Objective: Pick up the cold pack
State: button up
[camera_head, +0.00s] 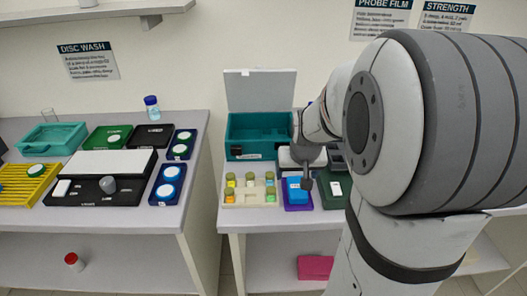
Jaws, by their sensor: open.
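A small blue block (296,190), which looks like the cold pack, lies in a purple tray (298,208) near the front edge of the right table. My gripper (307,184) is open, pointing down at the right side of the blue block. It partly covers the block and the things behind it. Whether the fingers touch the block or hang above it, I cannot tell.
A teal box (258,126) with its lid raised stands behind. A cream rack (249,199) with several vials is left of the purple tray, and a dark green tray (334,203) is right. A gap separates the left table (196,137).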

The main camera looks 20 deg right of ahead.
aim_at(297, 187)
jog(key=shift+w+d+f, duration=0.5)
jog(key=shift+d+f, duration=0.05)
jog(key=shift+f, duration=0.2)
jog(key=x, duration=0.6)
jog(key=shift+s+d+f+p, duration=0.1)
jog(key=shift+d+f+p, duration=0.05)
jog(key=shift+f+p, duration=0.3)
jog(key=shift+f+b, duration=0.2)
jog(key=shift+b, duration=0.2)
jog(key=c, duration=1)
jog(key=shift+r, duration=0.1)
